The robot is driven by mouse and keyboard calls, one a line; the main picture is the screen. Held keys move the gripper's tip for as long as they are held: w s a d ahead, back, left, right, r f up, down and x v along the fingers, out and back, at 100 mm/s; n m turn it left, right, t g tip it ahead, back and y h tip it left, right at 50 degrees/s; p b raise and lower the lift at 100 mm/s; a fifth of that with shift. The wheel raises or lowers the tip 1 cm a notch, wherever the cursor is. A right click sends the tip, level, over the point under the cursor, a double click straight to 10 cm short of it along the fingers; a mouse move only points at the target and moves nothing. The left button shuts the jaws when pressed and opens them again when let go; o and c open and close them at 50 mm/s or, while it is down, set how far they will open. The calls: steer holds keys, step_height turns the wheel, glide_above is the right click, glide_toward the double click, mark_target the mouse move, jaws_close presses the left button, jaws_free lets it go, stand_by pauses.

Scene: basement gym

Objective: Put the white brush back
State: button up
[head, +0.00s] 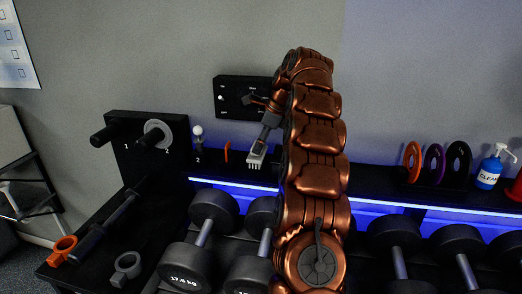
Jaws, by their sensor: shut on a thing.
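My copper arm rises through the middle of the head view, and my gripper (269,117) hangs beyond it at its upper left, partly hidden by the arm. It is shut on the white brush (257,153), whose pale bristle end points down above the back shelf. I cannot tell whether the brush touches the shelf. A black wall board (229,84) with small white pegs and labels is behind the gripper; my arm hides its right part.
Several dumbbells (213,212) fill the rack in front. A numbered peg board (118,166) with a grey ring (156,136) stands left. A white-topped item (198,135) and orange piece (227,152) are left of the brush. Colored discs (413,162) and a blue bottle (488,172) stand right.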

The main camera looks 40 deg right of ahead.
steer(key=shift+w+d+f, duration=0.1)
steer(key=shift+w+d, duration=0.1)
steer(key=shift+f+p, duration=0.65)
steer(key=shift+f, duration=1.1)
steer(key=shift+f, duration=0.1)
steer(key=o, duration=1.1)
steer(key=shift+b+v, duration=0.65)
steer(key=shift+v, duration=0.75)
steer(key=shift+s+d+r, duration=0.15)
steer(key=shift+d+r, duration=0.05)
steer(key=s+d+b, duration=0.1)
steer(key=s+d, duration=0.2)
steer(key=s, duration=0.1)
steer(key=s+d, duration=0.4)
steer(key=shift+s+d+b, duration=0.3)
steer(key=shift+s+b, duration=0.05)
steer(key=shift+b, duration=0.05)
